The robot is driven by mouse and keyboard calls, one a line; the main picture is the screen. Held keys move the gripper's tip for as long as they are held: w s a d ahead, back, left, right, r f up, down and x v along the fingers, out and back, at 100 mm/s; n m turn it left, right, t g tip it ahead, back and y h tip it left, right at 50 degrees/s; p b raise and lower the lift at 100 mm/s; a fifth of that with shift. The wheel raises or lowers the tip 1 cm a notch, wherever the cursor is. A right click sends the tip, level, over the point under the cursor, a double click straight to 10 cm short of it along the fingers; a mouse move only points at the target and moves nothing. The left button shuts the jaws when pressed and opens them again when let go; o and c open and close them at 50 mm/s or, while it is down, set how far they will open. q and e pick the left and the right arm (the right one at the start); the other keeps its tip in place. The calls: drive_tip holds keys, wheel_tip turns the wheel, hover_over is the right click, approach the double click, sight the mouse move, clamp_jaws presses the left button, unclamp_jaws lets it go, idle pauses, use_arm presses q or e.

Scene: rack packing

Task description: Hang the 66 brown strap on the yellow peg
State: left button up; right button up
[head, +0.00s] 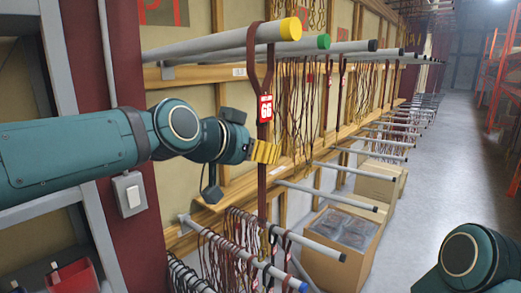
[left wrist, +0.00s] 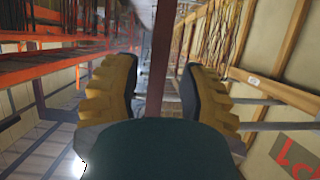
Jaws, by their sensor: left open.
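The brown strap (head: 262,186) hangs by its upper loop from the yellow peg (head: 291,29), a grey rod with a yellow end cap. The loop lies around the rod a little behind the cap. The strap's red tag (head: 265,107) reads 66, and the strap hangs straight down below it. My left gripper (head: 265,152) is open beside the strap, just below the tag. In the left wrist view the strap (left wrist: 161,62) passes between the two spread yellow fingers (left wrist: 157,92), with gaps on both sides. My right gripper is out of view.
A green-capped peg (head: 323,42) and several dark-capped pegs sit behind the yellow one. A lower blue-capped rod (head: 298,285) carries many straps. An open cardboard box (head: 333,259) stands on the floor. The aisle (head: 440,160) at right is clear.

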use_arm(q)
drive_tip(key=v, duration=1.1)
drive_tip(key=w+f+n+g+y, duration=0.15)
drive_tip(key=w+f, duration=0.25)
drive_tip(key=f, duration=0.6)
drive_tip(key=w+f+n+g+y, duration=0.15)
drive_tip(key=w+f, duration=0.25)
drive_tip(key=f, duration=0.6)
wheel_tip(320, 180, down, 22)
drive_tip(key=a+n+g, duration=0.2)
drive_tip(key=n, duration=0.1)
drive_tip(key=s+a+f+n+g+y, duration=0.1)
drive_tip(key=s+f, duration=0.3)
drive_tip(key=f, duration=0.3)
drive_tip(key=s+a+f+n+g, duration=0.1)
drive_tip(key=s+f+g, duration=0.1)
drive_tip(key=s+f, duration=0.45)
drive_tip(key=s+d+f+n+g, duration=0.1)
drive_tip(key=s+f+n+g, duration=0.2)
drive_tip(key=s+f, duration=1.05)
drive_tip(key=w+d+r+m+t+b, duration=0.2)
drive_tip(key=w+b, duration=0.1)
drive_tip(key=w, duration=0.3)
drive_tip(key=shift+d, duration=0.4)
